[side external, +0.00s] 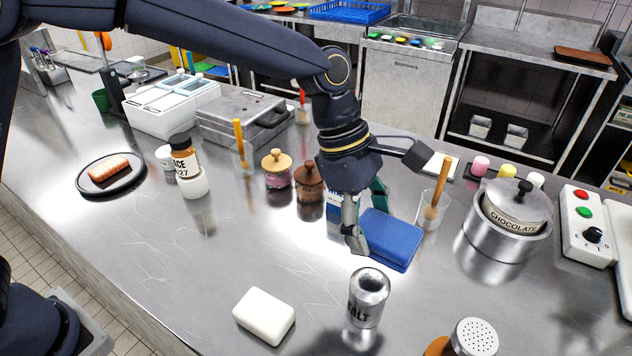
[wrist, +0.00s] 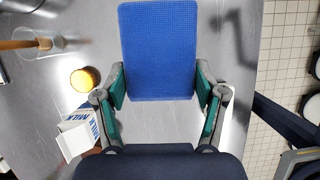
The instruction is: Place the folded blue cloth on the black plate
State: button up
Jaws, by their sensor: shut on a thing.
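The folded blue cloth (side external: 392,240) is a flat blue pad right of the middle in the side view. It also shows in the wrist view (wrist: 158,48) at top centre, reaching forward from my fingers. My gripper (side external: 368,220) is shut on the near end of the cloth, one finger at each side edge, as the wrist view shows (wrist: 160,92). The cloth is at or just above the counter; I cannot tell which. The black plate (side external: 82,186) lies far left in the side view, with a browned, light-sided block (side external: 109,167) on it. The plate is outside the wrist view.
Between cloth and plate stand two lidded jars (side external: 277,172), a spice bottle (side external: 184,157) and a glass with a wooden handle (side external: 242,155). A milk carton (wrist: 82,132) is beside my gripper. A salt shaker (side external: 368,297) and white block (side external: 264,316) stand in front. The front-left counter is clear.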

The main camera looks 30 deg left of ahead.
notch_tip(320, 180, up, 6)
jog(key=shift+f, duration=0.15)
jog(key=shift+w+a+r, duration=0.2)
jog(key=shift+w+a, duration=0.1)
jog(key=shift+a, duration=0.15)
jog(key=w+a+n+t+y, duration=0.1)
jog(key=w+a+n+t, duration=0.2)
jog(key=a, duration=1.4)
jog(key=w+a+n, duration=0.4)
jog(key=a+n, duration=0.2)
jog(key=a, duration=1.2)
jog(key=s+a+n+t+y, duration=0.1)
jog(key=s+a+n, duration=0.3)
jog(key=a, duration=0.5)
jog(key=s+a+n+t+y, duration=0.1)
jog(key=s+a, duration=0.4)
jog(key=a, duration=0.4)
jog(key=s+a+n+y, duration=0.2)
jog(key=s+a+n, duration=0.3)
jog(key=s+a, duration=0.7)
send_near(105, 166)
jog(key=shift+w+d+f, duration=0.15)
jog(key=shift+w+f, duration=0.7)
jog(key=shift+w+a+f, duration=0.25)
jog(key=shift+f, duration=1.75)
